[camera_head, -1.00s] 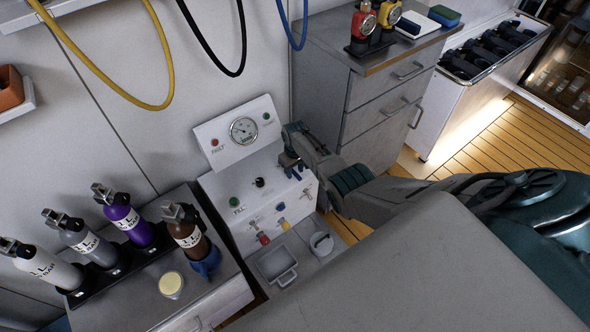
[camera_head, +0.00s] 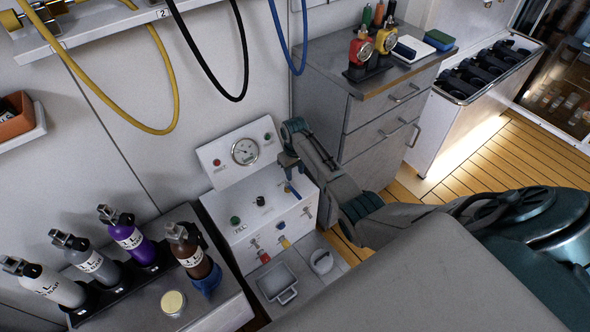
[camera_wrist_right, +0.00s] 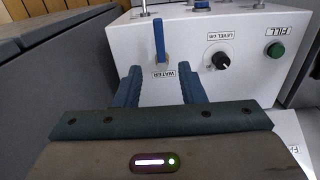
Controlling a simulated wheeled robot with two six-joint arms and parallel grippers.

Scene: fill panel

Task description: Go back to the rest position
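My right gripper (camera_head: 289,163) hangs above the right part of the white fill panel (camera_head: 262,219). In the right wrist view its two blue-grey fingers (camera_wrist_right: 159,72) are apart, with nothing between them. The blue water lever (camera_wrist_right: 159,40) stands just beyond the fingertips, apart from them; it also shows below the gripper in the head view (camera_head: 293,189). The black level knob (camera_wrist_right: 220,61) and green fill button (camera_wrist_right: 275,50) are to its right in the wrist view. My left gripper is not in view.
Several cylinders, including a purple one (camera_head: 132,240) and a brown one (camera_head: 190,253), stand left of the panel. A grey drawer cabinet (camera_head: 370,120) stands close behind my right arm. Yellow (camera_head: 100,95), black and blue hoses hang above. Wooden floor (camera_head: 480,160) is clear at the right.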

